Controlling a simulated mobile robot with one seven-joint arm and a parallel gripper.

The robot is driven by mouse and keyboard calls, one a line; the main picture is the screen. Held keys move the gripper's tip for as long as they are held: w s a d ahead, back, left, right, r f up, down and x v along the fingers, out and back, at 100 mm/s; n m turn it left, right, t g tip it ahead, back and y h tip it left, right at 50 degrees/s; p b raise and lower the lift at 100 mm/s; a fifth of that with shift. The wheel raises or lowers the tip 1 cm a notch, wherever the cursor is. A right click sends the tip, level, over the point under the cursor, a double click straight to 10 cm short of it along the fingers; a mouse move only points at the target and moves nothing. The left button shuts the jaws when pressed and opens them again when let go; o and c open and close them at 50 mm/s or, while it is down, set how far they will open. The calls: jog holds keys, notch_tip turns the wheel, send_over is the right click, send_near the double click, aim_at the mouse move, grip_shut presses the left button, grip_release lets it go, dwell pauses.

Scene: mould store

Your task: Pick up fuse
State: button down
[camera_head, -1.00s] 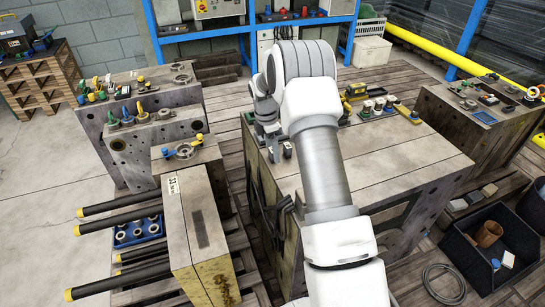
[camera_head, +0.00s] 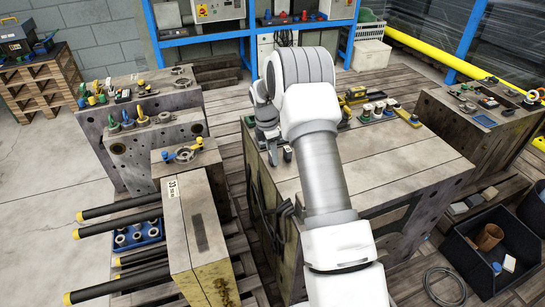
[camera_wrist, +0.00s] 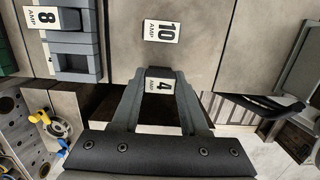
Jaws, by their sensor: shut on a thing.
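In the wrist view, my gripper (camera_wrist: 160,76) is shut on a fuse (camera_wrist: 159,86) with a white "4 AMP" label between the two fingers. The rest of this fuse's body is hard to make out. A blue-grey fuse (camera_wrist: 76,58) labelled "8 AMP" is at the upper left, apart from the fingers. A white "10 AMP" label (camera_wrist: 162,31) shows just beyond the fingertips; any fuse body under it is unclear. In the head view, my gripper (camera_head: 270,140) is at the left edge of the large mould block (camera_head: 390,155), beside a dark upright fuse (camera_head: 288,154).
Small parts (camera_head: 378,108) stand at the back of the block. A second mould block (camera_head: 188,225) with black rods is at the left. A black bin (camera_head: 490,245) lies on the right. Most of the large block's top is clear.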

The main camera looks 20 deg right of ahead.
jog(key=shift+r, duration=0.1)
notch_tip(320, 180, up, 4)
jog(key=shift+p, duration=0.5)
jog(key=w+a+r+p, duration=0.2)
jog(key=w+a+r, duration=0.4)
jog(key=w, duration=0.3)
jog(key=shift+w+a+r, duration=0.2)
jog(key=shift+a+r, duration=0.15)
jog(key=shift+r, duration=0.05)
jog(key=shift+p, duration=0.35)
